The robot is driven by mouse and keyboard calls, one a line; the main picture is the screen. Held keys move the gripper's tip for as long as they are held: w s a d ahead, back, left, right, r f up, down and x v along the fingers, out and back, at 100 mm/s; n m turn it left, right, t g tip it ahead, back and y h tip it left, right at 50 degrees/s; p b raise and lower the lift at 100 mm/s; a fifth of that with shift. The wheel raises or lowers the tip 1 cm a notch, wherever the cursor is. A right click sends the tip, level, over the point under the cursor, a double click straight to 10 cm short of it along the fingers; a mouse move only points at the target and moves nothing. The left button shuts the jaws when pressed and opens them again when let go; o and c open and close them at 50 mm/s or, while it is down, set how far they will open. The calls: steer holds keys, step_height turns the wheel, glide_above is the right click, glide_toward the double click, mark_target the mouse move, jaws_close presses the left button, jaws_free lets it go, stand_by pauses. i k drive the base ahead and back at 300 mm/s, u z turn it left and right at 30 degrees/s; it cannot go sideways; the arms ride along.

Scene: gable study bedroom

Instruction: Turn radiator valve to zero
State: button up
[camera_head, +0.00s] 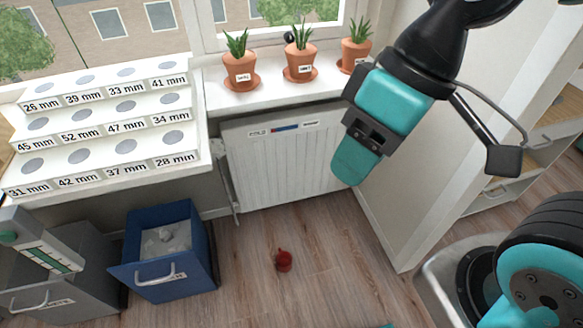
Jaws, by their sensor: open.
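The white ribbed radiator (285,165) stands below the window sill. A label strip with "COLD" and a blue-to-red bar (285,128) runs along its top front. A pale fitting (219,148) with a thin upright pipe shows at its left end; I cannot tell whether this is the valve, and no zero mark is readable. My gripper (352,168), teal and black, hangs in front of the radiator's right end and hides part of it. It is open, with nothing seen in it; its fingertips are hard to make out separately.
Potted plants (300,62) stand on the sill (275,95). A stepped white rack (100,115) with millimetre labels is at left. A blue bin (165,265) and a grey bin (60,285) stand below. A small red object (283,260) lies on the floor. A white partition (420,170) is at right.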

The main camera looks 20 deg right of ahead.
mark_target(216, 153)
steer(key=k, duration=1)
steer(key=u, duration=1.45)
steer(key=i, duration=1.25)
steer(key=z, duration=0.9)
